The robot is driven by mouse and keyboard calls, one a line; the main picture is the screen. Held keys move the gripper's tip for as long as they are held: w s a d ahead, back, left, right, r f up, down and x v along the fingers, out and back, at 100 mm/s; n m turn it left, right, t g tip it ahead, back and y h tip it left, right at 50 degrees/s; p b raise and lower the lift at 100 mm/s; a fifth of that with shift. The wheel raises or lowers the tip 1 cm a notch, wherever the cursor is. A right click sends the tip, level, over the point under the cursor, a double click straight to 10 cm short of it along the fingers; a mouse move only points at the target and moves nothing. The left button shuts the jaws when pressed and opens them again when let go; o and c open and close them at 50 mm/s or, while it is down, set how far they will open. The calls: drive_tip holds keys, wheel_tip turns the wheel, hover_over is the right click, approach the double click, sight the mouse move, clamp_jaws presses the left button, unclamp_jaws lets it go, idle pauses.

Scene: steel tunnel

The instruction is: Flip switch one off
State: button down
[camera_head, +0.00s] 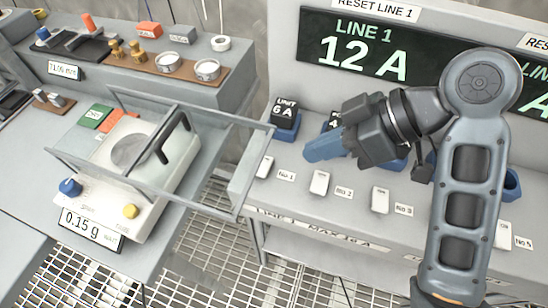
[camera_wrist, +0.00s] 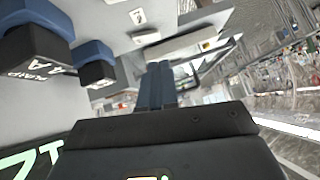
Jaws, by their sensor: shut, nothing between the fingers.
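Switch one (camera_head: 265,166) is a small pale rocker beside the "No 1" label (camera_head: 286,176), at the left end of the sloping grey panel in the head view. Its on or off position is too small to tell. My gripper (camera_head: 310,152) has blue fingers pressed together with nothing between them. In the head view the fingertips appear above and right of switch one, pointing left and apart from it. In the wrist view the shut fingers (camera_wrist: 157,82) extend over the panel's edge. The display (camera_head: 365,45) reads "LINE 1 12 A".
Switches two (camera_head: 319,182) and three (camera_head: 379,200) stand farther right. A black-and-blue "6 A" block (camera_head: 285,112) stands behind switch one; another is partly hidden by my gripper. Left of the panel are a clear-framed shield (camera_head: 240,165) and a scale (camera_head: 130,160). Grated floor lies between.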

sight(262, 174)
drive_tip(key=x, duration=1)
drive_tip(key=shift+s+a+f+n+t+b, duration=0.1)
drive_tip(key=shift+s+f+n+t+b, duration=0.05)
drive_tip(key=shift+f+t+b, duration=0.15)
drive_tip(key=shift+s+f+n+t+b, duration=0.15)
drive_tip(key=shift+s+f+t, duration=0.05)
drive_tip(key=shift+f, duration=0.25)
drive_tip(key=shift+w+r, duration=0.15)
drive_tip(key=shift+r, duration=0.2)
drive_tip(key=shift+p, duration=0.3)
drive_tip(key=shift+w, duration=0.1)
